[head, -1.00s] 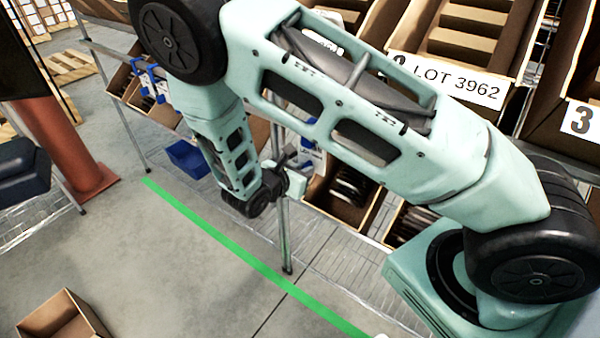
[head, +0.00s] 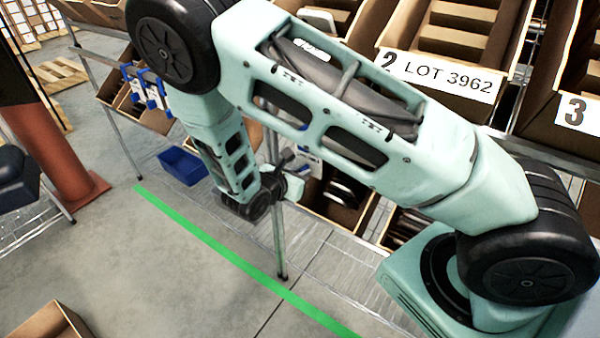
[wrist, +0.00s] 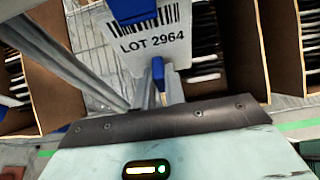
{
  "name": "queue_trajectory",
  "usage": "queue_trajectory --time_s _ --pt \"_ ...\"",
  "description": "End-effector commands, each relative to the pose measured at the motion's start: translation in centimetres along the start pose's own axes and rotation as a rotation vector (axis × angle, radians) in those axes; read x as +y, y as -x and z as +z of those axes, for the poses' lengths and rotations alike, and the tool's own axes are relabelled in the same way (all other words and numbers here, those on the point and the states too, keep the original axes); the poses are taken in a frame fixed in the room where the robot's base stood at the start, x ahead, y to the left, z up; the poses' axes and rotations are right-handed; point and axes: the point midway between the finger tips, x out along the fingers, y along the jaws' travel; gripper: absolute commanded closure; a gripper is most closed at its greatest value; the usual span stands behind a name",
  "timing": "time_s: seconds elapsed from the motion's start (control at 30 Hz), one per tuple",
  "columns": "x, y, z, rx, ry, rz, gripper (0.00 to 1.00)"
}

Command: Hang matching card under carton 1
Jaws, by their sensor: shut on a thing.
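A white card (wrist: 152,45) with a barcode and "LOT 2964" fills the top of the wrist view, with blue parts at its upper edge and at its lower right. My gripper (wrist: 160,93) is shut on the card, at the blue part below the print. Carton 2 (head: 450,45) carries "2 LOT 3962".
Carton 3 (head: 560,100) stands at the right. Lower bins (head: 340,215) hold dark items. Blue-and-white cards (head: 150,88) hang at the left. A metal post (head: 279,240) stands close to my gripper. A blue bin (head: 183,166) sits low at the left. The floor around the green line (head: 220,250) is clear.

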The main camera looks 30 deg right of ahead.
Motion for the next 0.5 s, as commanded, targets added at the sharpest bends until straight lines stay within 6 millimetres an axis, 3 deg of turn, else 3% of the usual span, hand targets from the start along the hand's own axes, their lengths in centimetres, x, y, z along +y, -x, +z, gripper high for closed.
queue_trajectory --time_s 0.27,0.3,0.37,0.5 --pt "0.01 0.00 0.00 0.000 0.000 0.000 1.00" --pt "0.01 0.01 0.00 0.000 0.000 0.000 0.77" --pt "0.01 0.01 0.00 0.000 0.000 0.000 0.63" --pt "0.01 0.01 0.00 0.000 0.000 0.000 0.63"
